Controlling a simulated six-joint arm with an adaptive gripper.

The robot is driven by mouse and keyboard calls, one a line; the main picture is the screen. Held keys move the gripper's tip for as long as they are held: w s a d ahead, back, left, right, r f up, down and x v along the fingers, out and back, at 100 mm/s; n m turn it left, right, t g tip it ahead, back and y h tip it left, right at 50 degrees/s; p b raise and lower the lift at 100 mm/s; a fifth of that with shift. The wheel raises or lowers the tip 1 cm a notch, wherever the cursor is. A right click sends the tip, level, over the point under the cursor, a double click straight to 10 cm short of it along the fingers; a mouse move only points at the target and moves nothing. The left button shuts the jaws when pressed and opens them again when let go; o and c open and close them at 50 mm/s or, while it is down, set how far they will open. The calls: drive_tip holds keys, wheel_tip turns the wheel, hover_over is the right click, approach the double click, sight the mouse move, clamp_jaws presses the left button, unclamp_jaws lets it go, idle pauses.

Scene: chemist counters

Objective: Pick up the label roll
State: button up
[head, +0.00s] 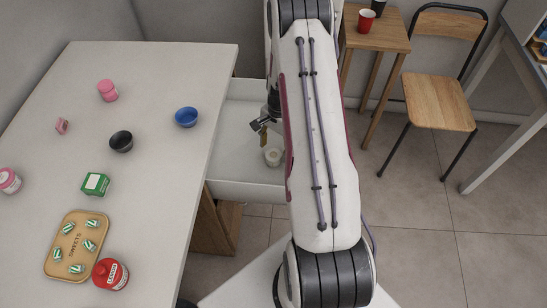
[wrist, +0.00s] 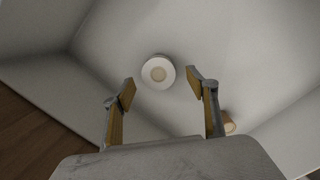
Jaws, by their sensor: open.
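The label roll appears to be a small white round roll with a pale tan centre, in the open white drawer; it shows in the head view (head: 273,157) and in the wrist view (wrist: 158,72). My gripper (wrist: 161,87) is open and empty. In the wrist view the roll lies just beyond the fingertips, roughly between them and not touching either. In the head view my gripper (head: 264,137) is above the drawer, close to the roll, and my arm hides the drawer's right part.
The white drawer (head: 231,188) has raised walls around the roll. A small tan object (wrist: 229,123) shows behind the right finger. The counter (head: 160,75) at left holds a black bowl (head: 121,141), a blue bowl (head: 186,117) and a sweets tray (head: 60,251). A chair (head: 437,100) stands at right.

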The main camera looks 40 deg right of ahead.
sight(274, 154)
drive_tip(key=shift+s+a+f, duration=0.1)
drive_tip(key=shift+a+f, duration=0.05)
drive_tip(key=shift+f, duration=0.8)
drive_tip(key=shift+s+a+f, duration=0.1)
drive_tip(key=shift+a+f, duration=0.05)
drive_tip(key=shift+f, duration=0.8)
drive_tip(key=c, duration=1.2)
